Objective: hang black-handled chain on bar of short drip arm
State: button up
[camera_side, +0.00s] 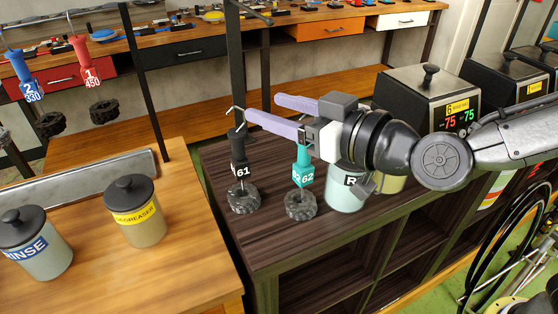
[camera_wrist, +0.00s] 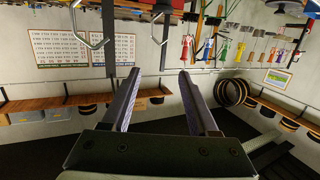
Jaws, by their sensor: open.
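The black-handled chain (camera_side: 239,160), marked 61, is upright over the dark cabinet, with its coil of dark chain at the bottom. A thin pale wire hook (camera_side: 235,111) shows at its top. My gripper (camera_side: 265,106) is open, with two long purple fingers at about hook height. The near fingertip is close to the wire hook; I cannot tell if they touch. In the wrist view the gap between the fingers (camera_wrist: 156,78) is empty. A dark arm with a short end (camera_side: 252,13) shows at the top; I cannot tell if it is the short drip arm.
A teal-handled chain (camera_side: 302,168), marked 62, is below my fingers. A pale jar (camera_side: 345,192) stands just right of it. Dark posts rise behind. Blue (camera_side: 25,75) and red (camera_side: 84,62) handles hang at left. Metal bent rods (camera_wrist: 91,38) show in the wrist view.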

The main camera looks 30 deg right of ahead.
send_near(242, 145)
jog(key=w, duration=0.1)
jog(key=shift+f+x, duration=0.1)
jog(key=shift+x, duration=2.5)
jog(key=shift+f+x, duration=0.15)
jog(key=shift+x, duration=2.4)
jog(key=shift+s+a, duration=0.1)
jog(key=shift+a, duration=0.05)
grip_shut()
jog(key=shift+r, duration=0.1)
jog(key=shift+r, duration=3)
jog(key=shift+r, duration=1)
